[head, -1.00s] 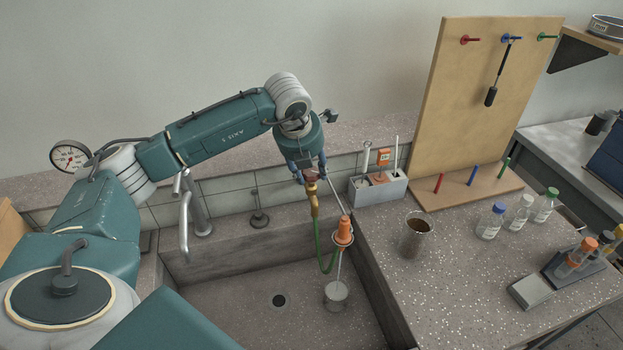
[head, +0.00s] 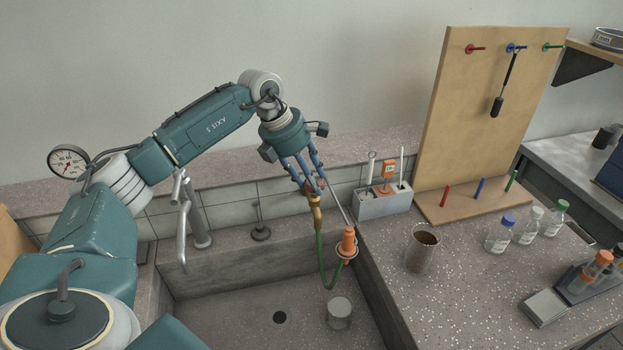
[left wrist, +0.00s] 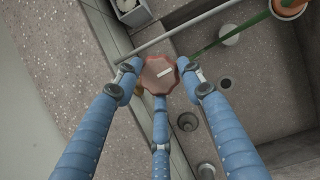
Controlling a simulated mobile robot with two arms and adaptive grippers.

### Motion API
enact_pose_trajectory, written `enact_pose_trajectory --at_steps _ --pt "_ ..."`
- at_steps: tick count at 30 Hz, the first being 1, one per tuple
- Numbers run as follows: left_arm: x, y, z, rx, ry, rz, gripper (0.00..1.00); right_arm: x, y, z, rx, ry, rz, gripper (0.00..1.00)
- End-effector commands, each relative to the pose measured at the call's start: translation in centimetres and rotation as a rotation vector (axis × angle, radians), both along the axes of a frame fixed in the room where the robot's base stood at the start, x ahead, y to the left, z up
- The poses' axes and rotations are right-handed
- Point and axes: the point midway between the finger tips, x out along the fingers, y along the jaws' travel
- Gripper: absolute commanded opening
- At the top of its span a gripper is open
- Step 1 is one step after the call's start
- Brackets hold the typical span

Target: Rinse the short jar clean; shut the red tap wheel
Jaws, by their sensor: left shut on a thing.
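The red tap wheel (left wrist: 159,75) sits between the three blue fingers of my left gripper (left wrist: 161,84) in the left wrist view. My left gripper (head: 313,188) is shut on it in the head view, where the fingers mostly hide the wheel. Below it are a brass valve (head: 316,212) and a green hose (head: 322,262) leading to an orange nozzle (head: 348,241). The short jar (head: 339,312) stands upright in the sink below the nozzle. No water stream shows between them. The jar's inside is too small to judge. My right gripper is out of view.
A grey tap (head: 198,222) stands at the sink's back left. The sink (head: 230,310) has a dark drain. On the right bench are a brown-filled beaker (head: 421,248), a caddy (head: 383,202), a pegboard (head: 480,120), several bottles and a rack.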

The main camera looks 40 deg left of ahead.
Motion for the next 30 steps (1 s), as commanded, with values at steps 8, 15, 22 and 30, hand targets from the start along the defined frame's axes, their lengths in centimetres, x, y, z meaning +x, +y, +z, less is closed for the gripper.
enact_pose_trajectory --at_steps 8,15,22,30 --pt "0.16 0.37 0.14 0.004 -0.003 -0.071 0.13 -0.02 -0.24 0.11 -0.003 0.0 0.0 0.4" --pt "0.19 0.36 0.18 0.005 -0.005 -0.086 0.13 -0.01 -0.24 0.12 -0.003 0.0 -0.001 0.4" --pt "0.21 0.36 0.21 0.005 -0.006 -0.084 0.13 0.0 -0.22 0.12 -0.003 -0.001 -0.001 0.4" --pt "0.16 0.24 0.12 0.003 -0.004 -0.086 0.6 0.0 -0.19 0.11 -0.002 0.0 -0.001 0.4"
